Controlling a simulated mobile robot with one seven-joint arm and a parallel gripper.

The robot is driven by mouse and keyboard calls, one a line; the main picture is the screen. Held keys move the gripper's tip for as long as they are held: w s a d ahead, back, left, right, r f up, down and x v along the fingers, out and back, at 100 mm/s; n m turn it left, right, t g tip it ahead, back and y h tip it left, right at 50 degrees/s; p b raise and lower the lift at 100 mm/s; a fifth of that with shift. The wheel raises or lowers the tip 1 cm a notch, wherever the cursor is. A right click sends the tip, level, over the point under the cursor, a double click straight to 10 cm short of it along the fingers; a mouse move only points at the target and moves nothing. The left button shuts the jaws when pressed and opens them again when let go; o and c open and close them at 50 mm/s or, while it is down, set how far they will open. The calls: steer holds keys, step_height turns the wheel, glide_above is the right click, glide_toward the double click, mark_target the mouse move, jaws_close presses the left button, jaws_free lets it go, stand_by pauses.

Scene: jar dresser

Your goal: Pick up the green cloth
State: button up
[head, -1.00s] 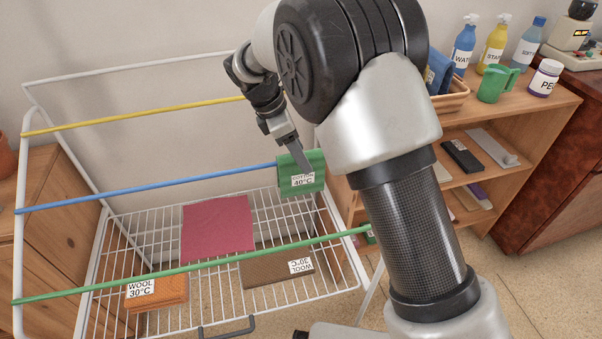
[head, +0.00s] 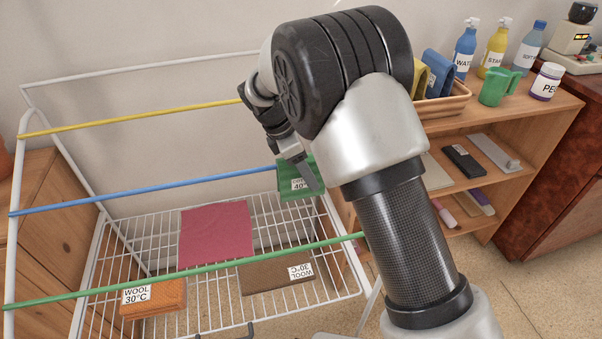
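The green cloth (head: 286,178) hangs over the right end of the blue rail of the drying rack, with a white label on its front reading 40°C. My gripper (head: 314,186) points down at the cloth, and its grey finger covers part of the cloth and label. I cannot tell whether it touches the cloth. Only one finger side shows clearly, so its opening cannot be judged.
The white rack holds a red cloth (head: 216,232), a brown cloth (head: 265,276) and an orange cloth (head: 165,300) on its wire shelf. Yellow (head: 130,121) and green (head: 120,278) rails cross it. A wooden shelf (head: 530,112) with bottles and a basket stands right.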

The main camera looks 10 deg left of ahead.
steer(key=shift+f, duration=0.25)
steer(key=shift+c, duration=0.3)
steer(key=c, duration=1.1)
steer(key=shift+r, duration=0.15)
step_height(320, 180, up, 18)
steer(key=p, duration=0.4)
steer(key=shift+r+p, duration=0.15)
steer(key=shift+p, duration=0.15)
